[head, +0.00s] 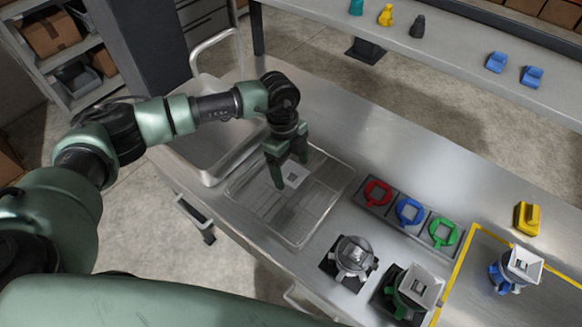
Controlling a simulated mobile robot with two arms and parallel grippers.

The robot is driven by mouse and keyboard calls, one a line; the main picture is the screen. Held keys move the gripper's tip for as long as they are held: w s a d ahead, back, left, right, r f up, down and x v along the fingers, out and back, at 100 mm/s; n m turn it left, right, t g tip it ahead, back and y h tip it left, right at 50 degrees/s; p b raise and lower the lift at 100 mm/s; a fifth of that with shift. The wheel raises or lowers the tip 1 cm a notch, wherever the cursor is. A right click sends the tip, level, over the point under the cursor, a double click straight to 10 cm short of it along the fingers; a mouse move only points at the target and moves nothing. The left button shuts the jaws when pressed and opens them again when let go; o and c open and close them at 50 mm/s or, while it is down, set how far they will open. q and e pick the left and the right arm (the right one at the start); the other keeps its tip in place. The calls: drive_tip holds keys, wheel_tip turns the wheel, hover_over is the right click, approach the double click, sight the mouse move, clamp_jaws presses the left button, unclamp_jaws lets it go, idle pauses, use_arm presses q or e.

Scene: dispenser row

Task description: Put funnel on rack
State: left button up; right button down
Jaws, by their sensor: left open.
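My left gripper (291,173) is open and points down over a clear, shallow divided tray or rack (262,212) on the steel table. Its fingers are apart with nothing visible between them. Square white funnel-like tops sit on a green-based unit (418,287) at the front and a blue-based unit (522,264) at the right. A grey round-bodied unit (353,256) stands on a black base. My right gripper is not in view.
A dark holder with a red ring (377,193), a blue ring (409,211) and a green ring (443,233) lies right of the tray. A steel basin (205,150) is behind left. A yellow block (527,219) stands near a yellow-edged area. The table behind the rings is clear.

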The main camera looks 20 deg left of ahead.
sight(286, 172)
use_arm(q)
wheel_tip(286, 172, up, 12)
drive_tip(key=a+b, duration=0.1)
drive_tip(key=b, duration=0.2)
drive_tip(key=shift+w+a+f, duration=0.15)
drive_tip(key=shift+w+a, duration=0.15)
drive_tip(key=shift+w, duration=0.05)
drive_tip(key=shift+s+f, duration=0.1)
drive_tip(key=shift+f, duration=0.05)
